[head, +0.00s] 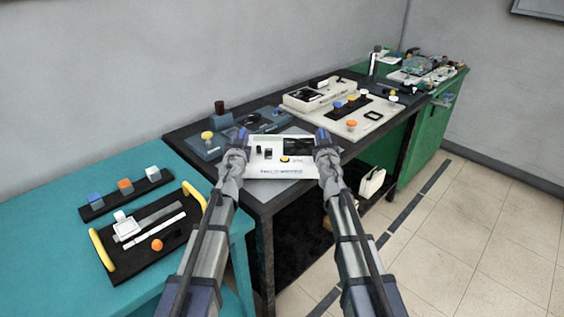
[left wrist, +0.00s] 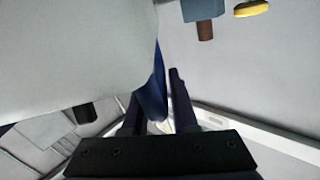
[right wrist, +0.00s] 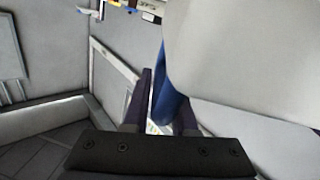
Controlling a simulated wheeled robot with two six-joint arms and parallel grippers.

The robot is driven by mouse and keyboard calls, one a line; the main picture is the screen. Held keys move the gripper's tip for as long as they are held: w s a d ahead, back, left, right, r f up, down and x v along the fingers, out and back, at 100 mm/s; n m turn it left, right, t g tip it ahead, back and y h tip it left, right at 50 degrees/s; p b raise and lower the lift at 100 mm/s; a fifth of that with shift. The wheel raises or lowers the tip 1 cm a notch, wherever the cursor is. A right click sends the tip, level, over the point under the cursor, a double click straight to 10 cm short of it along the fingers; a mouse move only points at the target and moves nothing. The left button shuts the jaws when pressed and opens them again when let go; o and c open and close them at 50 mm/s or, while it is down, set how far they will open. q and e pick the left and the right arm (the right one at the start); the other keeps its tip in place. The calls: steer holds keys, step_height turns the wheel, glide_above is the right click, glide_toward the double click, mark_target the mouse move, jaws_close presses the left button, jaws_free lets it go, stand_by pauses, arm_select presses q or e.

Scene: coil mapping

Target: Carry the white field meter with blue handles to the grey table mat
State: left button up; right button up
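The white field meter (head: 284,171) with a dark screen, a yellow knob and black knobs is level between my two grippers at the front of the dark table. My left gripper (head: 238,142) is shut on its left blue handle (left wrist: 151,97). My right gripper (head: 323,142) is shut on its right blue handle (right wrist: 170,97). The light grey table mat (head: 268,193) lies under the meter, which hides most of it. I cannot tell whether the meter touches the mat or hangs just above it.
A blue-grey device with a yellow knob (head: 207,137) stands behind left on the dark table. A large beige panel (head: 350,122) and a beige case (head: 318,92) stand behind right. At left, a teal table (head: 60,230) holds a black tray with yellow handles (head: 103,250).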

arm_select(q)
steer(key=o, duration=0.4)
steer(key=shift+a, duration=0.1)
arm_select(e)
steer(key=o, duration=0.4)
steer(key=shift+d, duration=0.1)
steer(key=shift+o, duration=0.2)
arm_select(q)
steer(key=shift+s, duration=0.15)
steer(key=s, duration=1.1)
steer(key=shift+s, duration=0.35)
arm_select(e)
steer(key=s, duration=1.2)
steer(key=shift+a, duration=0.2)
arm_select(q)
steer(key=shift+r, duration=0.2)
arm_select(e)
steer(key=shift+r, duration=0.15)
